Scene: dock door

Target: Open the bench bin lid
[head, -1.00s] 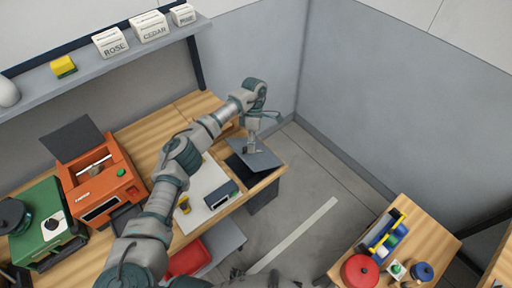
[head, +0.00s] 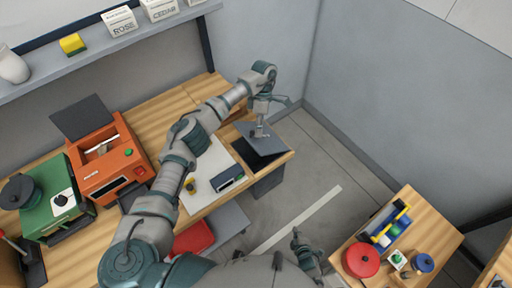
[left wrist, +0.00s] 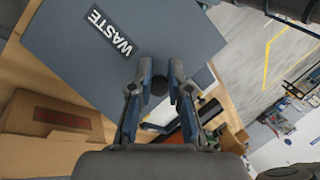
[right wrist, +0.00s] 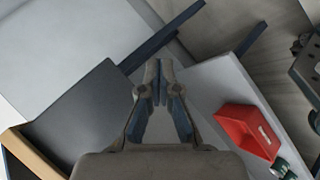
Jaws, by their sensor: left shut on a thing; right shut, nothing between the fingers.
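The bench bin lid (head: 268,144) is a flat slate-grey panel near the bench's right end. It stands tilted up, with the dark bin opening (head: 258,161) showing under it. In the left wrist view the lid (left wrist: 95,75) carries a white-on-dark WASTE label (left wrist: 110,32). My left gripper (head: 259,132) is above the lid, shut on its small dark round knob (left wrist: 160,85). My right gripper (head: 297,236) is low, in front of the bench and away from the lid. In the right wrist view its fingers (right wrist: 158,75) are together and empty.
The bench holds an orange machine (head: 107,160), a green machine (head: 60,200) and a pale mat (head: 210,172) with a small dark device (head: 228,178). A red bin (head: 194,238) is below. A side table (head: 415,215) stands right, with open floor between.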

